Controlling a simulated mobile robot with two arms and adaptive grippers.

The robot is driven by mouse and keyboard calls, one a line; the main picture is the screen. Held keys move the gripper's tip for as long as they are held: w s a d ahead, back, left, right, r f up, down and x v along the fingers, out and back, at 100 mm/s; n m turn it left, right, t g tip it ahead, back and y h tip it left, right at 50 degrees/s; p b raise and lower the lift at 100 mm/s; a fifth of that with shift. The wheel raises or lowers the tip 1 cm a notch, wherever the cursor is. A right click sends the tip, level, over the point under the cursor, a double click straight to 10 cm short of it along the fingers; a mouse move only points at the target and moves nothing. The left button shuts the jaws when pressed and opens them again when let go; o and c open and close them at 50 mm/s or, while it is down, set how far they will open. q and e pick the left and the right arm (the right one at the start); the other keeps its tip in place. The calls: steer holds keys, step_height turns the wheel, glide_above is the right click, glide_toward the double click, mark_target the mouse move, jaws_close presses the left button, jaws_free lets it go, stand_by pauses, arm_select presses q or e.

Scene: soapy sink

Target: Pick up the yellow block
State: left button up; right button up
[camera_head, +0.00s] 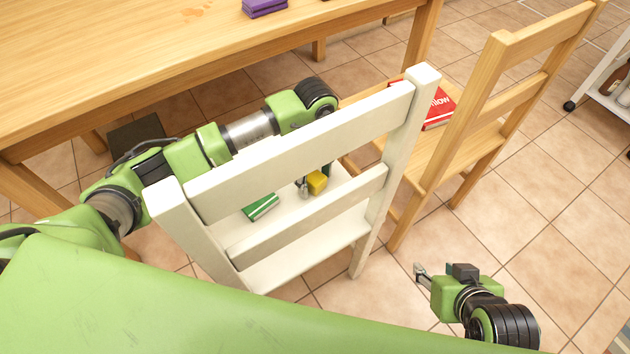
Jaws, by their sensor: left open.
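The yellow block (317,182) sits on the seat of the white chair (290,148), seen through the gap between the backrest slats. My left arm reaches in behind the chair's top slat. My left gripper (303,187) is open, with its fingertips low over the seat just left of the yellow block. The slat hides most of this gripper, and I cannot tell whether it touches the block. My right gripper (421,275) hangs over the tiled floor at the lower right, far from the block, with nothing visible in it. Its finger opening is too small to judge.
A green and white box-like item (261,207) lies on the same seat, left of the block. The white backrest stands between my body and the seat. A wooden table (180,50) holds a purple item (264,8). A wooden chair (470,150) holds a red book (437,108).

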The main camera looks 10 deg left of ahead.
arm_select(q)
steer(key=c, duration=1.2)
steer(key=shift+r, duration=0.1)
